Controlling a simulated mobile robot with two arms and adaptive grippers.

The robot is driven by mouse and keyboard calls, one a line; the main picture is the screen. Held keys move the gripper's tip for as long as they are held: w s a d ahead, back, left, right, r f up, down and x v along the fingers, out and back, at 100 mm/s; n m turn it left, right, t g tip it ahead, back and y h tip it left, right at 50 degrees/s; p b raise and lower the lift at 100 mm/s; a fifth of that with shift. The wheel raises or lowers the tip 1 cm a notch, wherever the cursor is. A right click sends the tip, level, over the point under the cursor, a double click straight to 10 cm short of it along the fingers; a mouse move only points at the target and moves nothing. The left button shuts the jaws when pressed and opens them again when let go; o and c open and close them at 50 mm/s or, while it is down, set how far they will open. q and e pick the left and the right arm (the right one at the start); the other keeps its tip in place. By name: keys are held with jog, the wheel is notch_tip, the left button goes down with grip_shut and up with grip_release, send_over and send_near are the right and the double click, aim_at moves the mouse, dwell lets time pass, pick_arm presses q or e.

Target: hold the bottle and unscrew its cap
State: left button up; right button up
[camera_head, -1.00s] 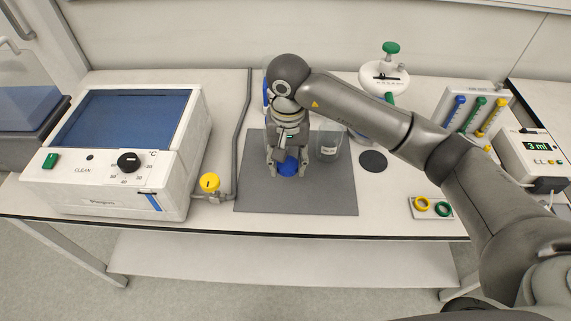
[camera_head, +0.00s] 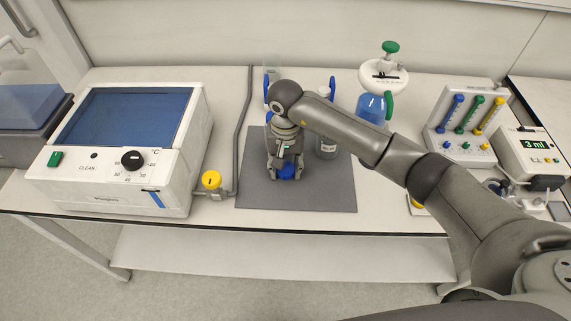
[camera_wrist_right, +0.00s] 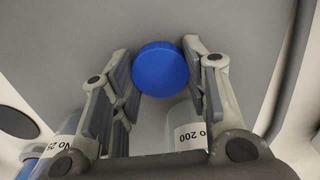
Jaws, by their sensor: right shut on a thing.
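My right gripper (camera_head: 286,174) points down over the grey mat, with its fingers on either side of a round blue cap (camera_head: 287,171). In the right wrist view the cap (camera_wrist_right: 160,68) sits between the two fingertips (camera_wrist_right: 160,66), and the gripper is shut on it. I cannot tell whether the cap is on a bottle, as the gripper and cap hide what is below. A clear labelled vessel (camera_head: 327,143) stands just right of the gripper on the mat. The wrist view shows a clear vessel marked "No 200" (camera_wrist_right: 191,137) near the cap. My left gripper is not in view.
The grey mat (camera_head: 258,198) has bare room in front. A white bath (camera_head: 110,185) with a dial stands left, beside a yellow valve knob (camera_head: 211,179). A flask with blue liquid (camera_head: 371,108) stands behind my right arm. A colored-tube rack (camera_head: 470,125) stands right.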

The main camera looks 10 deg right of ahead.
jog(key=o, duration=1.1)
jog(key=shift+f, duration=0.1)
